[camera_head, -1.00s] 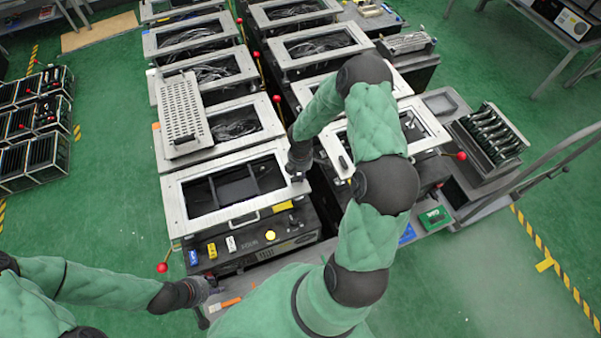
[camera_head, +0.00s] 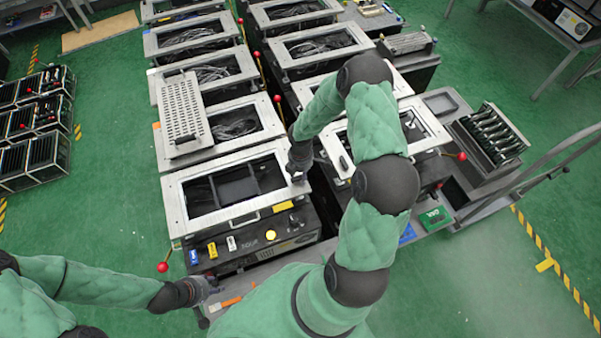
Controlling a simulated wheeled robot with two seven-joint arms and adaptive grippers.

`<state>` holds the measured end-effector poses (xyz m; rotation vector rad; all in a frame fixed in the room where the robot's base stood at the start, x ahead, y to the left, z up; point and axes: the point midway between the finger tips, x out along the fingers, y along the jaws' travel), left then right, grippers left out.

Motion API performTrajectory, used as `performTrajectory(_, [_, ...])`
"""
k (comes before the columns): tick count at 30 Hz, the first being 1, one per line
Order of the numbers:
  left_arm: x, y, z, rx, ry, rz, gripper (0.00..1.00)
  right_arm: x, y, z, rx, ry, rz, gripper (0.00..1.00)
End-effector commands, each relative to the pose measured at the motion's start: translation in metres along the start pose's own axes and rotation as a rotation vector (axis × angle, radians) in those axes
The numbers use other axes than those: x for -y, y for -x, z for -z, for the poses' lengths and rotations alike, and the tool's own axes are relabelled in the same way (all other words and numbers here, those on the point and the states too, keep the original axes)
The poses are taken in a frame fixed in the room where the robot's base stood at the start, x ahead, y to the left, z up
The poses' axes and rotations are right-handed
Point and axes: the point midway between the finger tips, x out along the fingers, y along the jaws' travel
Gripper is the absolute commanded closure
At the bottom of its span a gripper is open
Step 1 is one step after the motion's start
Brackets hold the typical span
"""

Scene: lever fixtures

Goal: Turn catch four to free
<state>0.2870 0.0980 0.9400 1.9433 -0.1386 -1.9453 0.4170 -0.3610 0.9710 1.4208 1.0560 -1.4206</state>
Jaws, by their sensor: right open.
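The nearest fixture has a silver top frame (camera_head: 178,212) around a dark opening. Its dark front panel carries a blue tag (camera_head: 193,257), a yellow tag (camera_head: 212,250), a white tag (camera_head: 231,243) and a round yellow button (camera_head: 270,235). A red ball knob (camera_head: 162,267) stands at its front left. I cannot tell which part is catch four. My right gripper (camera_head: 298,177) is open at the frame's right corner, pointing down; its fingertips are small, and contact is unclear. My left gripper (camera_head: 212,287) is low in front of the fixture, its jaws too small to read.
More framed fixtures run back in two rows, with red ball knobs (camera_head: 257,54) between them. A rack of dark parts (camera_head: 490,135) and a cart rail (camera_head: 560,163) are at right.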

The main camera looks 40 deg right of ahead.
Motion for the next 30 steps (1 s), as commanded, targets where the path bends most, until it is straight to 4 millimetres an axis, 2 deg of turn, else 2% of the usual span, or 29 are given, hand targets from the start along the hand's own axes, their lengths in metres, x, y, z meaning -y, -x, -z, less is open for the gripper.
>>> performTrajectory(5, [0.000,0.000,0.000,0.000,0.000,0.000,0.60,-0.001,0.011,0.000,0.001,0.000,-0.001,0.54])
performTrajectory(15, [0.000,0.000,0.000,0.000,0.000,0.000,0.60,-0.002,0.075,0.000,0.001,-0.001,-0.005,0.54])
performTrajectory(21, [0.000,0.000,0.000,0.000,0.000,0.000,0.60,-0.001,0.105,0.000,0.001,0.001,-0.003,0.54])
performTrajectory(30, [0.000,0.000,0.000,0.000,0.000,0.000,0.60,0.000,0.120,0.000,0.000,0.001,-0.001,0.54])
